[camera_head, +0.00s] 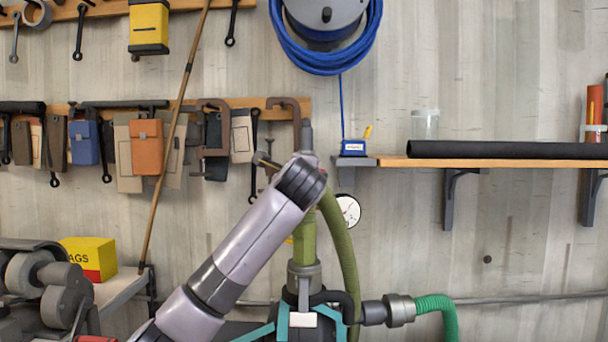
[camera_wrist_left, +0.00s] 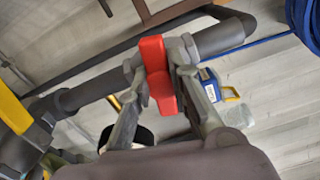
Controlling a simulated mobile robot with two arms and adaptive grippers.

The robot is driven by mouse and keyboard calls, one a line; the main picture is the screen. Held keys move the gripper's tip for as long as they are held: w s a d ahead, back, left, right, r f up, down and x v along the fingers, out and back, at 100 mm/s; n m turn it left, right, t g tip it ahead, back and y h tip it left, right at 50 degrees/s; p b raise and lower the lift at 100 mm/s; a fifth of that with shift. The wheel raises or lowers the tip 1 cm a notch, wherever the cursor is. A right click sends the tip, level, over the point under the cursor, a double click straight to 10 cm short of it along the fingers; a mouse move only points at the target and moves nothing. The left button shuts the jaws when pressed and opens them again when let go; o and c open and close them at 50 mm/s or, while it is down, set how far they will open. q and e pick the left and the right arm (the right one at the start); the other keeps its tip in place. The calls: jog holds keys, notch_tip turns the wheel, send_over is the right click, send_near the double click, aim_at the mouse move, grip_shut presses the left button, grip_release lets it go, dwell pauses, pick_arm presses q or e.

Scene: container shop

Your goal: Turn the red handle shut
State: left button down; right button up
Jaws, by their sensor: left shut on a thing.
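The red handle (camera_wrist_left: 160,82) shows in the left wrist view, set on a grey pipe (camera_wrist_left: 220,37). My left gripper (camera_wrist_left: 158,66) has one finger on each side of the handle and is shut on it. In the head view my left arm reaches up from the bottom left, and its wrist covers the handle and the fingers. The pipe's top (camera_head: 306,136) shows just above my wrist there. My right gripper is in neither view.
A pressure gauge (camera_head: 348,210) and an olive hose (camera_head: 341,245) are close right of my wrist. A green hose (camera_head: 435,304) joins lower right. A wall shelf (camera_head: 490,163) holds a black tube (camera_head: 510,150). Clamps and pouches hang left.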

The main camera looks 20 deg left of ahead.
pick_arm(q)
jog(key=shift+f+n, duration=0.2)
jog(key=shift+n, duration=0.9)
jog(key=c, duration=1.5)
grip_release()
jog(key=shift+a+r, duration=0.1)
jog(key=shift+s, duration=0.1)
jog(key=v, duration=1.2)
